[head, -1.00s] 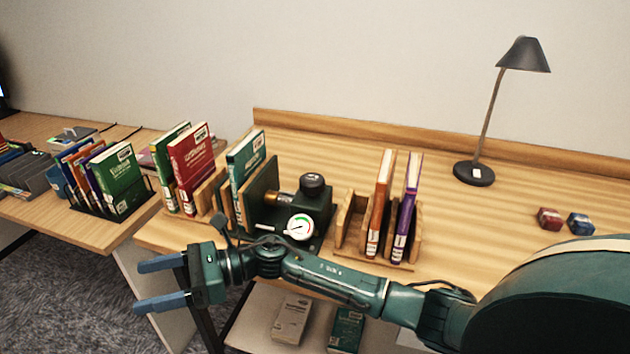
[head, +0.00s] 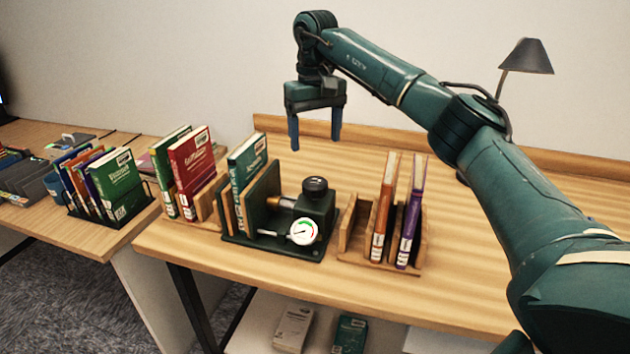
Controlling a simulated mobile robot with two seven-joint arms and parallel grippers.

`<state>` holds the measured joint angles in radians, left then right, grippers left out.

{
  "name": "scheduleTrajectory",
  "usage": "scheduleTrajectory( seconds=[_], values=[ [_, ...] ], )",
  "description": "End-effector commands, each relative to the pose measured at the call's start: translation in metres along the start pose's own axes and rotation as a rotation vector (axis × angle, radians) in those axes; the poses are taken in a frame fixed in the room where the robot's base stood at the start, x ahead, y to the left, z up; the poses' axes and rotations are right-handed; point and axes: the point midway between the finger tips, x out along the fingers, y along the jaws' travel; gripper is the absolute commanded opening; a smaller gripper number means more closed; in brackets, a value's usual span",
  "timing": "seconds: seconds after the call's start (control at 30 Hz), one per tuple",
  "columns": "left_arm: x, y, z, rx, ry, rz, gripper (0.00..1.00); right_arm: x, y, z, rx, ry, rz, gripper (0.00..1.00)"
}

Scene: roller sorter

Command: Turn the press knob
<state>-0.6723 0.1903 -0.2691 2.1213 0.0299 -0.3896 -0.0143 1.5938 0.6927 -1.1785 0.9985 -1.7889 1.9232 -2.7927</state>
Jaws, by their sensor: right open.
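My right gripper (head: 315,140) is open and empty, pointing down. It hangs above the desk, over the knob in the picture and apart from it. My left gripper is not in view.
A wooden rack (head: 345,235) with an orange book (head: 384,205) and a purple book (head: 412,210) stands right of the press. A red book (head: 192,165) and other books stand to the left. A lamp (head: 527,57) is partly behind my right arm.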

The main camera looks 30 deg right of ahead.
Motion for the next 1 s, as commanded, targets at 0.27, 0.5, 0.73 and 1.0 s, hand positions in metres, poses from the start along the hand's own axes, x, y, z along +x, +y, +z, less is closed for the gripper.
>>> scheduleTrajectory(
  seconds=[0.27,0.5,0.73,1.0],
  values=[
    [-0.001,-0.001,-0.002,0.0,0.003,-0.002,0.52,0.06,-0.001,0.001,-0.001,-0.004,-0.003,0.73],
    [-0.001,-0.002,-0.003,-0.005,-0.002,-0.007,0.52,0.098,-0.002,0.0,0.0,0.0,-0.004,0.73],
    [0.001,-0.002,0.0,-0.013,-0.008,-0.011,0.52,0.112,-0.002,0.0,-0.001,0.002,-0.005,0.73],
    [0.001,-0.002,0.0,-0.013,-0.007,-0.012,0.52,0.112,-0.002,0.0,0.0,0.002,-0.005,0.71]
  ],
)
